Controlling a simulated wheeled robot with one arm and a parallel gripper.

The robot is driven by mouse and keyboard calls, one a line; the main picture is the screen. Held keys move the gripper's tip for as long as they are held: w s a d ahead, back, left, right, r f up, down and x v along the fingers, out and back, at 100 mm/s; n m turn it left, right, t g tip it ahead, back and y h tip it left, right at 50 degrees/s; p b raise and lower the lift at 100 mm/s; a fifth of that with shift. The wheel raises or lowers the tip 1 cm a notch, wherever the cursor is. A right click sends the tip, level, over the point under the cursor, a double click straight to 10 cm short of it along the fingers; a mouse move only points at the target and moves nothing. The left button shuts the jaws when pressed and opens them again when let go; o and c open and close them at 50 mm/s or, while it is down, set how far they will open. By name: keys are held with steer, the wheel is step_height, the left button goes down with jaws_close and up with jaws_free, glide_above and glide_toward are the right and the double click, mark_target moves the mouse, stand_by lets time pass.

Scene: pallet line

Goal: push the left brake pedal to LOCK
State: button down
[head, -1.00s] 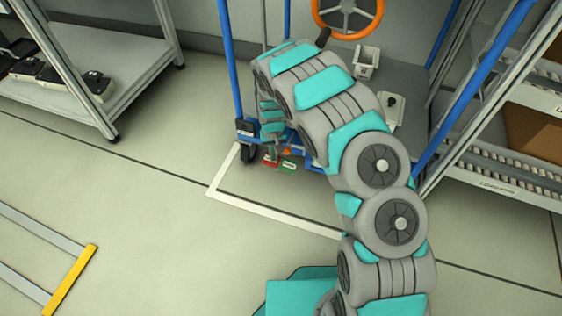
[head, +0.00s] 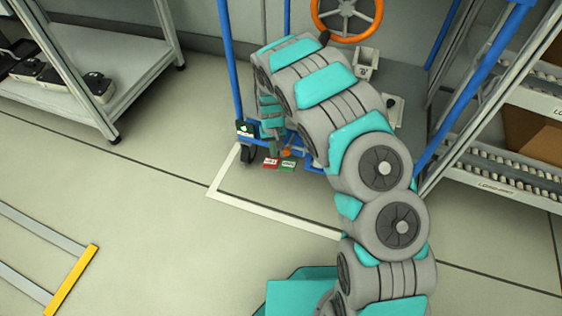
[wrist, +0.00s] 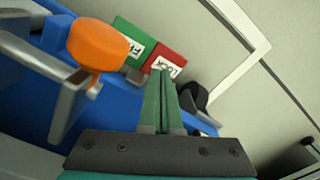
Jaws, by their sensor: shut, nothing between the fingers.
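The red LOCK plate (head: 270,163) of the brake pedal sits low at the cart's front left, beside the green plate (head: 288,165). In the wrist view the red plate (wrist: 166,62) reads LOCK, and the green plate (wrist: 128,42) is partly hidden by an orange knob (wrist: 96,46). My gripper (wrist: 162,74) is shut and empty. Its fingertips overlap the lower edge of the red plate in the wrist view; I cannot tell whether they touch. In the head view my gripper (head: 273,150) is just above and behind the red plate. A small box (head: 245,128) on the left post shows green.
A dark caster (head: 248,154) stands left of the plates. A white floor outline (head: 270,215) runs in front of the cart. Blue posts (head: 229,60) and a roller rack (head: 500,180) flank my arm. The floor at left centre is clear.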

mark_target(274, 162)
step_height(274, 162, up, 4)
steer(key=shift+f+p, duration=0.1)
steer(key=shift+p, duration=0.25)
stand_by(0.5)
